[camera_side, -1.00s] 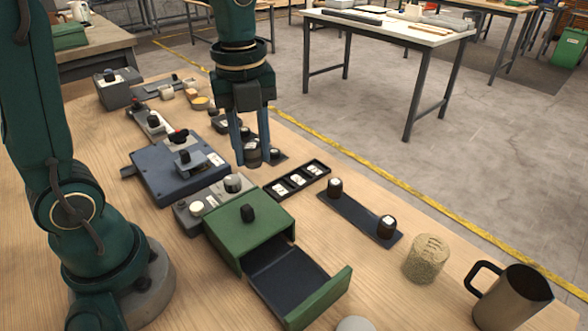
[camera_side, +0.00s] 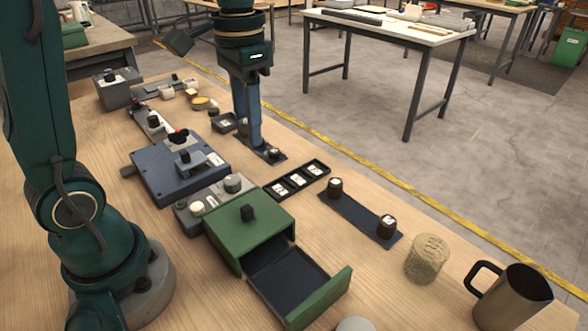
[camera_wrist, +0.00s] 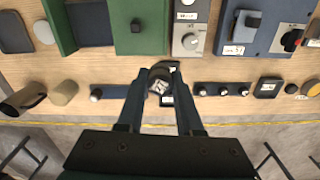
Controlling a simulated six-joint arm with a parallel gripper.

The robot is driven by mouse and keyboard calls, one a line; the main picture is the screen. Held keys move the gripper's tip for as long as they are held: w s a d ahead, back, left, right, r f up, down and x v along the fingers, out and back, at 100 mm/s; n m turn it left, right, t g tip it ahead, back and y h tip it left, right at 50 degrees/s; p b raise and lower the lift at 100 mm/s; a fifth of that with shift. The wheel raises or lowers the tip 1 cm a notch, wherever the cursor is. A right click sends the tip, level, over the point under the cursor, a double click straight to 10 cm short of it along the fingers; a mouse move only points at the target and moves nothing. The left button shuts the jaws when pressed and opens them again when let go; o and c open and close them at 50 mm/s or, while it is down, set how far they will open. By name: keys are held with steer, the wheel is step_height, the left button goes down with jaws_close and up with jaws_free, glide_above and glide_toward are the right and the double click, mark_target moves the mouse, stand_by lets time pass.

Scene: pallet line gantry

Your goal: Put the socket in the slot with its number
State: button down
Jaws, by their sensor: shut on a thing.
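My gripper (camera_wrist: 161,82) is shut on a dark socket (camera_wrist: 158,86), which sits between the fingertips in the wrist view. Its pale top label bears a number too small to read surely. In the side view my gripper (camera_side: 256,142) is edge-on, and its fingers hide the held socket. The black slot tray (camera_side: 269,193) lies on the bench to the right of and nearer than the gripper, with white number cards in its slots. In the wrist view the held socket covers much of the tray (camera_wrist: 172,66).
A dark mat (camera_side: 361,215) bears two upright sockets; another mat (camera_side: 279,158) lies by the fingertips. The green box (camera_side: 248,226) has its drawer pulled out. A blue fixture (camera_side: 165,180), a cork-coloured cylinder (camera_side: 427,260) and a mug (camera_side: 514,297) stand around.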

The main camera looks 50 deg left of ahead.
steer(key=shift+n, duration=0.4)
steer(key=m, duration=0.3)
steer(key=shift+w+f, duration=0.1)
steer(key=m, duration=0.4)
steer(key=shift+f, duration=0.3)
steer(key=m, duration=0.4)
steer(key=shift+d+f, duration=0.15)
steer(key=shift+f, duration=0.15)
steer(key=m, duration=0.4)
steer(key=shift+d+f, duration=0.2)
steer(key=shift+f, duration=0.1)
steer(key=m, duration=0.4)
steer(key=shift+s+d+f, duration=0.25)
steer(key=shift+s+f, duration=0.1)
steer(key=shift+f, duration=0.05)
steer(key=m, duration=0.3)
steer(key=s+d+f+m, duration=0.1)
steer(key=m, duration=0.5)
steer(key=shift+s+d+f+m, duration=0.25)
steer(key=shift+d+f+m, duration=0.05)
steer(key=shift+f, duration=0.1)
steer(key=shift+s+d+f+m, duration=0.3)
steer(key=shift+s+m, duration=0.1)
steer(key=shift+m, duration=0.5)
steer(key=shift+s+d+f, duration=0.1)
steer(key=shift+s+d, duration=0.1)
steer(key=shift+s, duration=0.05)
steer(key=shift+d, duration=0.1)
